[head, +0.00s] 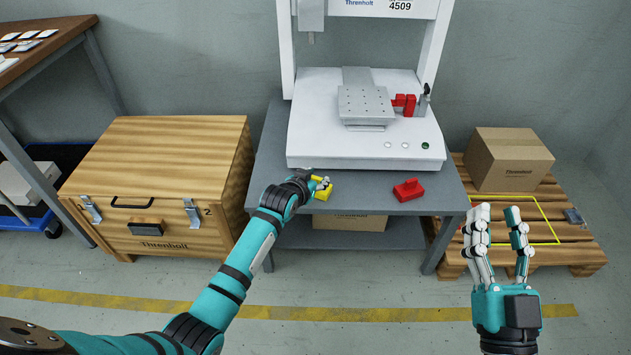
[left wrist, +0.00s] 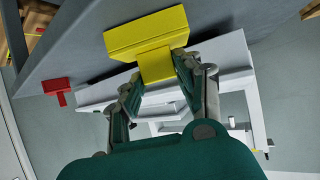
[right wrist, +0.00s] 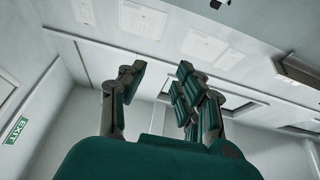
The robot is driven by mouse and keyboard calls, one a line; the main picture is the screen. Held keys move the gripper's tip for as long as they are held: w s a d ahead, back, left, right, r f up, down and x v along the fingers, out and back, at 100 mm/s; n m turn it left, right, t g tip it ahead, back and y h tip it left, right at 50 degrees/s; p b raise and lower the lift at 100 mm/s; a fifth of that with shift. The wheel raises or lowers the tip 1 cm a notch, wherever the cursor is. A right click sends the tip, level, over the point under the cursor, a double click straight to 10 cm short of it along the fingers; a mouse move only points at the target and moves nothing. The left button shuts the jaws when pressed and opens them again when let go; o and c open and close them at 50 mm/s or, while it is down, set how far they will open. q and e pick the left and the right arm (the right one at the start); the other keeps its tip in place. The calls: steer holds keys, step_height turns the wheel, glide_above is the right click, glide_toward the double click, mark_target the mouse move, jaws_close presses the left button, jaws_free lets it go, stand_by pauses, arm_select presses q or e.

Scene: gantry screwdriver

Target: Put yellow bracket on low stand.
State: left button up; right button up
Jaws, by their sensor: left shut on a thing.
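The yellow bracket (head: 323,190) is at the front left of the grey bench top, partly hidden by my left gripper (head: 313,182). In the left wrist view my left gripper (left wrist: 157,78) is shut on the narrow part of the yellow bracket (left wrist: 147,35). Whether the bracket touches the bench is not clear. A low wooden pallet (head: 575,250) with a yellow outlined area stands right of the bench; I cannot tell whether it is the low stand. My right gripper (head: 502,218) is open and empty in front of the pallet.
A red bracket (head: 410,192) lies at the bench's front right. The white gantry machine (head: 310,130) stands behind on the grey bench (head: 375,205). A carton (head: 507,162) sits on the pallet. A wooden chest (head: 170,160) stands left. The floor in front is clear.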

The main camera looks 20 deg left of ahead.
arm_select(q)
steer(key=shift+f, duration=0.15)
steer(key=o, duration=1.2)
steer(key=shift+c, duration=0.2)
